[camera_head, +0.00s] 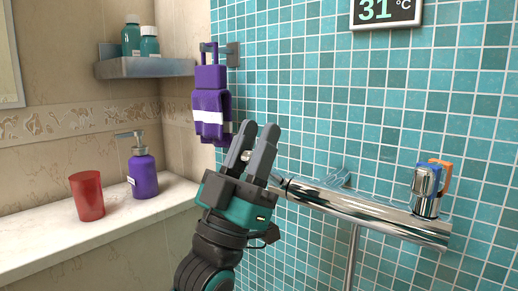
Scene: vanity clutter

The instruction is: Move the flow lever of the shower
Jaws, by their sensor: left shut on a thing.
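The shower mixer (360,211) is a long chrome bar on the tiled wall, running from the middle of the picture to the lower right. My left gripper (257,137) is at its left end, fingers pointing up. The gripper is shut on a small chrome part there, which I take to be the flow lever (247,156); the fingers hide most of it. A chrome knob (426,190) with blue and orange parts stands up near the bar's right end. My right gripper is not in view.
A red cup (87,196) and a purple pump bottle (143,172) stand on the ledge at left. Two teal bottles stand on a small shelf (150,68). A vertical pipe (351,258) runs below the mixer.

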